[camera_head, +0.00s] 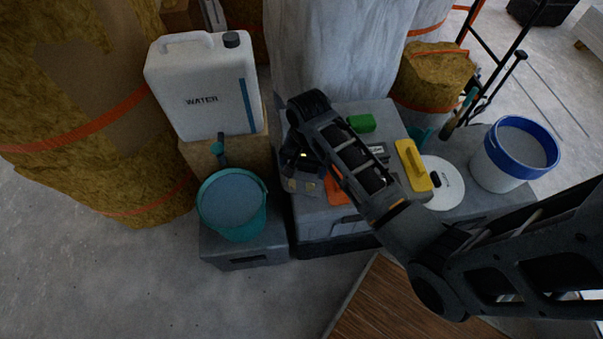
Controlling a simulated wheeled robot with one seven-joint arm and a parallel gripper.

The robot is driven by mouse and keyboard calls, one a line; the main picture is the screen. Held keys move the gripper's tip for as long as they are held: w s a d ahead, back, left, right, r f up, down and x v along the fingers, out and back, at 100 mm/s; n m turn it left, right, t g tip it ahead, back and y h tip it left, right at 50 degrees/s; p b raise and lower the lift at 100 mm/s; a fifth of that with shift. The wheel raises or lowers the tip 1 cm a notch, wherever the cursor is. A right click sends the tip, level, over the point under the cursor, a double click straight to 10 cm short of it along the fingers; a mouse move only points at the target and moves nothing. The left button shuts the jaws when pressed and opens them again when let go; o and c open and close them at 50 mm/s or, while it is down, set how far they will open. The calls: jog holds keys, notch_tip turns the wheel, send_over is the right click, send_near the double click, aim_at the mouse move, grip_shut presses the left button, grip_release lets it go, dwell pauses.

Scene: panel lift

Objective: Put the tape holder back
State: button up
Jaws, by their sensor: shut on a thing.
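My gripper (304,160) is over the left end of a grey case-like box (345,229), at the foot of a pale wrapped column. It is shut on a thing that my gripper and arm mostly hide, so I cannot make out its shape. I cannot tell for sure which thing is the tape holder. An orange piece (336,191) lies on the box top just right of my gripper, partly behind my arm. A green block (361,123) lies farther back on the box.
A white-and-blue bucket (514,153) stands farther right. At left are a teal bucket (232,205) and a white water canister (205,88). The wrapped column (335,45) rises behind.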

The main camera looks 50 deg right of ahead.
jog(key=shift+w+a+f, duration=0.15)
jog(key=shift+w+a, duration=0.05)
jog(key=shift+w, duration=0.05)
jog(key=shift+f, duration=2.05)
jog(key=o, duration=0.9)
jog(key=shift+r, duration=0.1)
